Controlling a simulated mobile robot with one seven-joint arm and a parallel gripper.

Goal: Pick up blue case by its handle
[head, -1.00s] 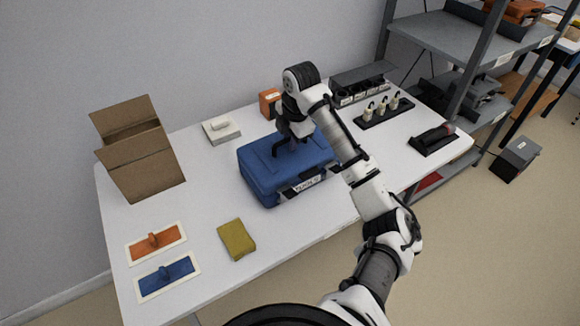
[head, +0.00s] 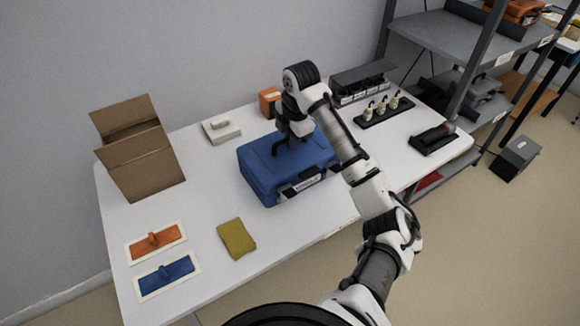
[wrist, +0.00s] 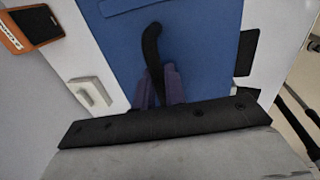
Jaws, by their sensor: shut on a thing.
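The blue case (head: 262,176) lies flat on the white table, with a white label and dark latches on its front side. Its dark curved handle (wrist: 152,48) stands up from the lid in the wrist view. My gripper (head: 290,145) is at the top of the case, pointing down. In the wrist view my gripper (wrist: 160,86) has its fingers closed around the near part of the handle. The blue lid (wrist: 205,50) shows around them. The exact finger contact is partly hidden by the gripper's dark body.
An open cardboard box (head: 145,165) stands at the left. A grey-white block (head: 221,130) and an orange device (head: 269,101) are behind the case. A shelf (head: 440,40) stands at the right.

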